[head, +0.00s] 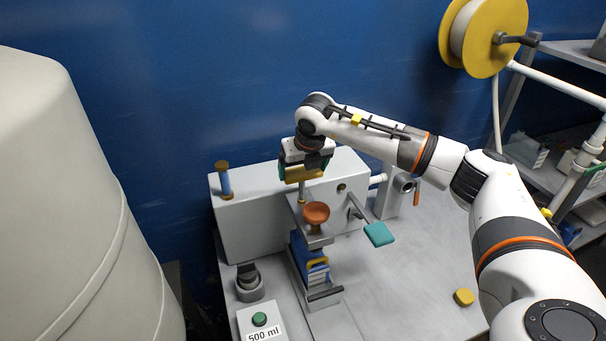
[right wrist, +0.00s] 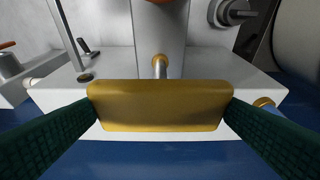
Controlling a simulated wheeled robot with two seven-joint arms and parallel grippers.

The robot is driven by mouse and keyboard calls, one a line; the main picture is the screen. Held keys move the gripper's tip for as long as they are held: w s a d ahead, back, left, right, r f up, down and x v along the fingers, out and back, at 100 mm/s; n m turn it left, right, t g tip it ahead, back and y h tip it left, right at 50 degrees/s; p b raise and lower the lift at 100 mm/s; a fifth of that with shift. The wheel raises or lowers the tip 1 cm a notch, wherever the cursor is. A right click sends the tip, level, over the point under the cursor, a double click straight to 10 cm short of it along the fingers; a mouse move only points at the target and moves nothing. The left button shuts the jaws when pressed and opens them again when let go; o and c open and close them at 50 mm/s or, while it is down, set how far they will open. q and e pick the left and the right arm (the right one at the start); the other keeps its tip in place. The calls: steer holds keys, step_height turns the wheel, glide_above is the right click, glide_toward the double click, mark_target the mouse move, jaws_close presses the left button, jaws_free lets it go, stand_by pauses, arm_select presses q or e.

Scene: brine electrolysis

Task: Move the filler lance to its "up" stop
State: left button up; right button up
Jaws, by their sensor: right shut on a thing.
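The filler lance has a yellow crossbar handle (head: 303,174) on a short metal rod above the front of the white filler housing (head: 240,231). My right gripper (head: 304,165) is at that handle, reaching it from above and behind. In the right wrist view the dark green fingers press on both ends of the yellow handle (right wrist: 160,105), so the gripper is shut on it. The rod (right wrist: 160,66) shows beyond the handle. The lance's lower end is hard to make out. My left gripper is not in view.
An orange-brown round cap (head: 316,212) sits just below the lance. A teal paddle (head: 379,234) on a lever sticks out to its right. A green button box (head: 259,320) marked "500 ml" is in front. A large pale tank (head: 70,200) stands at left. The right tabletop is mostly clear.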

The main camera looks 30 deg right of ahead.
steer(key=shift+w+r, duration=0.1)
steer(key=shift+r, duration=0.2)
steer(key=o, duration=1.1)
steer(key=shift+s+r, duration=0.2)
steer(key=b+v, duration=0.4)
steer(key=v, duration=0.7)
steer(key=shift+s+r, duration=0.25)
steer(key=shift+r, duration=0.05)
